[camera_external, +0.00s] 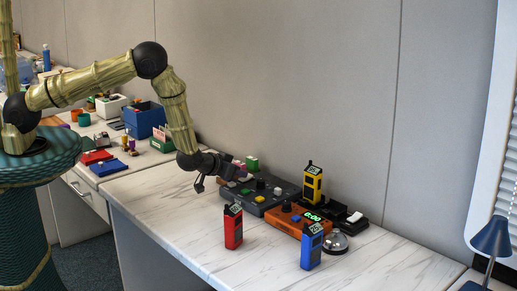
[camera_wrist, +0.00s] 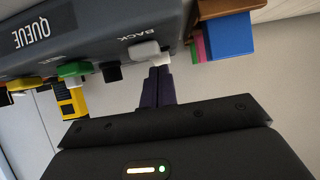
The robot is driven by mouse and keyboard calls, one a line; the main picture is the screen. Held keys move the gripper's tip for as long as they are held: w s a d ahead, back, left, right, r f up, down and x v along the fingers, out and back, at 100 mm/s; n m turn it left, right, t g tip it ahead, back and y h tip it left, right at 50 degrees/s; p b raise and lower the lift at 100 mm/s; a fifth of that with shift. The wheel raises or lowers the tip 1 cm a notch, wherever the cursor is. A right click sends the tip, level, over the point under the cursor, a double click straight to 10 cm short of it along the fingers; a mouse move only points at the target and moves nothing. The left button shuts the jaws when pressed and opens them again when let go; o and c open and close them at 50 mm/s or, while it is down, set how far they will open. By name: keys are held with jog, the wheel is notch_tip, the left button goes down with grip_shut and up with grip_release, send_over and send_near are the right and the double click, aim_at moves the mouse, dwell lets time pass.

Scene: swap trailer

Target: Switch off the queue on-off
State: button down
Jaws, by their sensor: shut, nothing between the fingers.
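The queue panel is a dark grey box (camera_external: 258,206) with several knobs and buttons on the desk in the external view. In the wrist view, the panel (camera_wrist: 95,32) appears upside down, with the labels QUEUE and BACK readable. A white control (camera_wrist: 146,52) is by BACK, with a black knob (camera_wrist: 111,72) and a green control (camera_wrist: 74,70) farther left. A label near the green one is too small to read. No on-off label is readable. My gripper (camera_wrist: 158,82) is shut and empty, its fingertips close to the white control; contact is unclear.
An orange timer (camera_external: 289,221), a yellow radio (camera_external: 312,187), a red radio (camera_external: 233,228), a blue radio (camera_external: 311,249) and a silver bell (camera_external: 334,244) stand around the panel. A black device with a white switch (camera_external: 354,217) is at right.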

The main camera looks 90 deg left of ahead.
aim_at(240, 183)
jog(key=shift+r, duration=0.5)
jog(key=shift+r, duration=0.1)
jog(key=shift+r+p, duration=0.25)
jog(key=shift+p, duration=0.05)
notch_tip(240, 183, up, 4)
jog(key=shift+w+a+p, duration=0.1)
jog(key=shift+w+p, duration=0.05)
jog(key=shift+p, duration=0.85)
jog(key=s+d+r+b, duration=0.2)
jog(key=s+d+b, duration=0.1)
jog(key=s+d, duration=0.3)
jog(key=shift+s+d+r, duration=0.2)
jog(key=shift+s+d, duration=0.2)
jog(key=shift+s, duration=0.05)
